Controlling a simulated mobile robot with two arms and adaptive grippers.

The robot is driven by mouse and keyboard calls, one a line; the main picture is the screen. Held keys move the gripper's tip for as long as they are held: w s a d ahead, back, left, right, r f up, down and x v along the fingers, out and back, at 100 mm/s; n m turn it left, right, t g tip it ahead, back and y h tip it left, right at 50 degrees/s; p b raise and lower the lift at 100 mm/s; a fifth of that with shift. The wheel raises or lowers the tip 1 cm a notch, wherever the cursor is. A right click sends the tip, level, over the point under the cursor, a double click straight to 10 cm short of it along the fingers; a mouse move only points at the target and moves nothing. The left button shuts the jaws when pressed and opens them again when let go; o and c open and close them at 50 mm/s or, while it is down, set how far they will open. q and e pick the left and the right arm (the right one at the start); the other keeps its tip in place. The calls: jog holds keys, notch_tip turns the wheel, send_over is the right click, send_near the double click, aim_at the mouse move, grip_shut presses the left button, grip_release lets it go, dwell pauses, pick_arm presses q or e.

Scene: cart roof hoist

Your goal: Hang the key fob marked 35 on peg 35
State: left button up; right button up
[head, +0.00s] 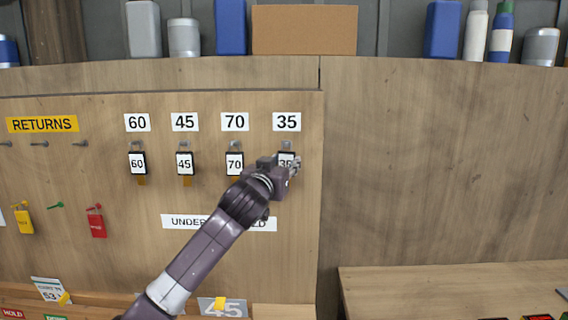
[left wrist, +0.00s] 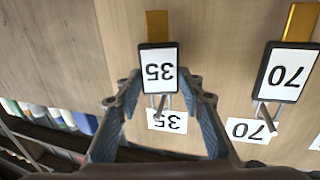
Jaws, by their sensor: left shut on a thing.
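The key fob marked 35 (head: 286,160) is a black-framed white tag at the peg board, below the 35 label (head: 287,121). My left gripper (head: 292,166) is shut on it and partly covers it in the head view. In the left wrist view, where things appear upside down, the fingers stand on both sides of the fob (left wrist: 158,70). Peg 35 (head: 287,145) shows right at the fob's top end; I cannot tell whether the fob's loop is around it. My right gripper is not in view.
Fobs 60 (head: 138,163), 45 (head: 184,163) and 70 (head: 235,164) hang below their labels to the left; fob 70 is closest. Red (head: 97,223) and yellow (head: 24,220) tags hang lower left. Bare wood panel (head: 440,160) lies to the right.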

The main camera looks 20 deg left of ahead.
pick_arm(q)
jog(key=o, duration=1.4)
